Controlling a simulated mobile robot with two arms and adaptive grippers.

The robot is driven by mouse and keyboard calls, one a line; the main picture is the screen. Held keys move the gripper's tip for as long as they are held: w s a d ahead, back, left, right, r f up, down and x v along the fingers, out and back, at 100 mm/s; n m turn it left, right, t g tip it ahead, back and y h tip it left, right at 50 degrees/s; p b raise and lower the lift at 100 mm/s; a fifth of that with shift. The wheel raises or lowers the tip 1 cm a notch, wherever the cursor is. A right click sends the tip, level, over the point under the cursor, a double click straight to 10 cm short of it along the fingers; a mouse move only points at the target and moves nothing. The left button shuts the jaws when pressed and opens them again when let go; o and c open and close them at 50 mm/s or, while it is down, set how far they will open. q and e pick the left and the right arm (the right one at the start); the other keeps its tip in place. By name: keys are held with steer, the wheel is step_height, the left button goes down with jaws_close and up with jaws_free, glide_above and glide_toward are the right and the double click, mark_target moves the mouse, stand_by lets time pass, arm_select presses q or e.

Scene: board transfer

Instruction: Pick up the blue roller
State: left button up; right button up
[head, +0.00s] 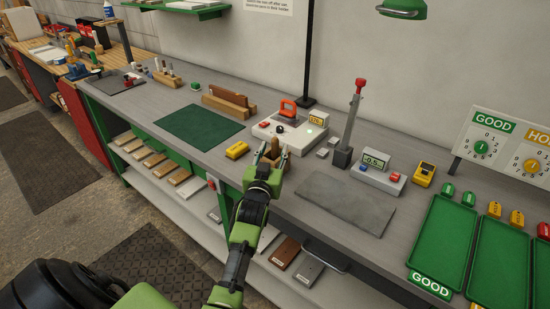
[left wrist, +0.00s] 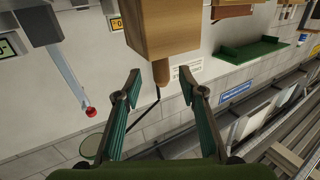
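No clearly blue roller shows in either view. My left gripper (head: 273,151) is at the front edge of the grey bench, by a small wooden block (head: 271,161). In the left wrist view the left gripper (left wrist: 162,88) is open, its two green fingers apart. The wooden block (left wrist: 162,28) is ahead of it, with a round wooden handle (left wrist: 161,73) sticking out towards the gap between the fingertips. The fingers look clear of the handle on both sides. I cannot tell whether the handle belongs to the roller. My right gripper is not in view.
A grey post with a red knob (head: 351,125) stands to the right. The green mat (head: 200,134) and grey mat (head: 346,205) are bare.

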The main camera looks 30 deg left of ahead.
mark_target(274, 146)
arm_select(q)
steer(key=x, duration=0.4)
steer(key=shift+a+f+p, duration=0.1)
steer(key=shift+a+p, duration=0.05)
steer(key=shift+p, duration=0.25)
jaws_close()
